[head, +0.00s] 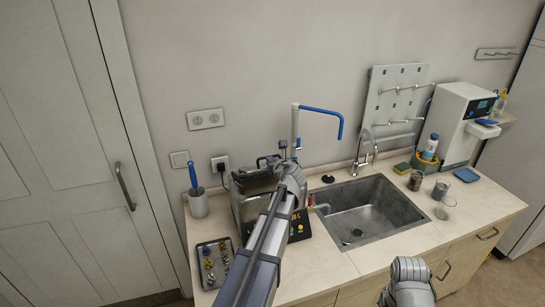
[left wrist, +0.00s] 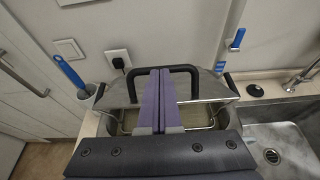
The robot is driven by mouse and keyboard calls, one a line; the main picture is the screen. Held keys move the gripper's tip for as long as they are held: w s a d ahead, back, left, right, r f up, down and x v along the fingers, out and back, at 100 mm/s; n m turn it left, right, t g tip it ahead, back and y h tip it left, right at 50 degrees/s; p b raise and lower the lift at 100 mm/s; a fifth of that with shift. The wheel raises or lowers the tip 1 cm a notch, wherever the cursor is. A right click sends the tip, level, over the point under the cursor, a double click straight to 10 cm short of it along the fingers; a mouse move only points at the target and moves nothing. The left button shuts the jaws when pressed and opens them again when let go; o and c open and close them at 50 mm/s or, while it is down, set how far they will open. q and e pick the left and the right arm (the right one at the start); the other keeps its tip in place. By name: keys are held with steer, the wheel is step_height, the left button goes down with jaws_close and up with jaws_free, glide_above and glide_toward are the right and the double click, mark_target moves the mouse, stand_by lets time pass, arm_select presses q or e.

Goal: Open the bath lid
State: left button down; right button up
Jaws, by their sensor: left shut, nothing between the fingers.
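The metal bath (head: 246,208) stands on the counter left of the sink, partly hidden by my left arm. In the left wrist view, its grey lid (left wrist: 205,86) with a black loop handle (left wrist: 198,78) appears tilted up at the back. The bath's opening and a wire rack (left wrist: 205,118) show in front of it. My left gripper (left wrist: 160,72) is shut and empty, its purple fingers in front of the handle; whether they touch it I cannot tell. It also shows small above the bath in the head view (head: 268,160). My right gripper's fingers are not visible.
The sink (head: 372,215) is to the right, with a faucet (head: 364,152) behind it. A tray of small parts (head: 213,262) and a cup with a blue-handled tool (head: 198,204) are at the left. A blue-tipped arm (head: 322,110) rises behind the bath.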

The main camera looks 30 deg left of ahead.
arm_select(q)
steer(key=w+a+r+p, duration=0.6)
steer(key=w+a+r, duration=0.1)
steer(key=a, duration=0.1)
steer(key=shift+w+a, duration=0.2)
steer(key=shift+a, duration=0.2)
steer(key=shift+d, duration=0.1)
stand_by(0.9)
steer(key=s+d, duration=0.2)
steer(key=s+d+f+b, duration=0.1)
steer(key=s+d, duration=0.1)
steer(key=s+d+f, duration=0.1)
steer(key=s+d, duration=0.1)
steer(key=d, duration=0.1)
steer(key=shift+b, duration=0.4)
steer(key=shift+s+d, duration=0.25)
steer(key=shift+d, duration=0.05)
